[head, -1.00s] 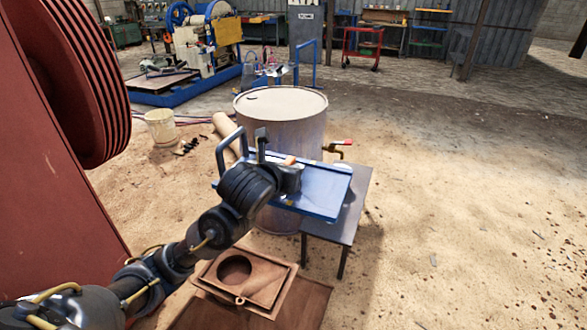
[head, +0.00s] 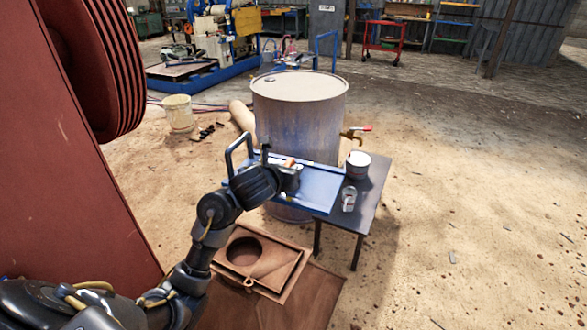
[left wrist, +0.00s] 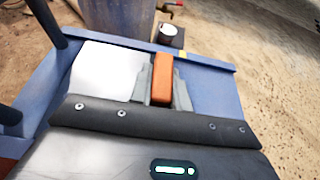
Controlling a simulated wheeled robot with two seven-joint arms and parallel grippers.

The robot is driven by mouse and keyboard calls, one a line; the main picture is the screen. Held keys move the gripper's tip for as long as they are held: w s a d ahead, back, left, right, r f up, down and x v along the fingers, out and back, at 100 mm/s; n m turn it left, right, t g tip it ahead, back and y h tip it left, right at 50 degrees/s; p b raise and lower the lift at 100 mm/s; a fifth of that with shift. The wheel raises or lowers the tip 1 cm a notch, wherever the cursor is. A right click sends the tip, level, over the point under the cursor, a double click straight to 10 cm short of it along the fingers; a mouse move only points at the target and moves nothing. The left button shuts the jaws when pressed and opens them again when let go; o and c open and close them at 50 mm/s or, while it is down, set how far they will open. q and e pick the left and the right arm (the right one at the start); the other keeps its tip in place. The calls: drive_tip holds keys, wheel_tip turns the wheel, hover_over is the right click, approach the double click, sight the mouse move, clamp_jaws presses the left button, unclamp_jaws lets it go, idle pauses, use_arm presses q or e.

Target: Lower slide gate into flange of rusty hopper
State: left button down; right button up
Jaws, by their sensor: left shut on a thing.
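The slide gate (head: 318,190) is a flat blue plate with raised edges, roughly level above the ground and in front of the drum. It also fills much of the left wrist view (left wrist: 215,95). My left gripper (head: 292,170) is shut on an orange grip piece (left wrist: 163,80) on the plate. The rusty hopper (head: 290,314) lies below, at the lower middle. Its rusty square flange (head: 292,277), with a round opening, is below the gate and apart from it. My left forearm hides part of the flange's left side. My right gripper is out of view.
A grey-blue drum (head: 297,120) with a red-handled tap stands behind the gate. A dark small table (head: 370,200) at its right carries a can (head: 358,165) and a glass jar (head: 349,199). A red machine (head: 65,190) rises at left. Sandy floor at right is mostly clear.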

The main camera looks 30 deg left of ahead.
use_arm(q)
drive_tip(key=a+f+b, duration=0.5)
drive_tip(key=f, duration=0.5)
drive_tip(key=a+f+b, duration=0.5)
drive_tip(key=f+b, duration=0.1)
drive_tip(key=f, duration=0.5)
drive_tip(key=s+a+f+h+b, duration=0.1)
drive_tip(key=a+f+b, duration=0.4)
drive_tip(key=f, duration=0.5)
drive_tip(key=shift+f+m+b, duration=0.25)
drive_tip(key=shift+m+b, duration=0.15)
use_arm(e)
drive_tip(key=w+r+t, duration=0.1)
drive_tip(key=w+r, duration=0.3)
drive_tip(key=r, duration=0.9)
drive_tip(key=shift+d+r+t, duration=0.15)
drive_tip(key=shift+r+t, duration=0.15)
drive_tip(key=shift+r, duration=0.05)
use_arm(q)
drive_tip(key=shift+d, duration=0.1)
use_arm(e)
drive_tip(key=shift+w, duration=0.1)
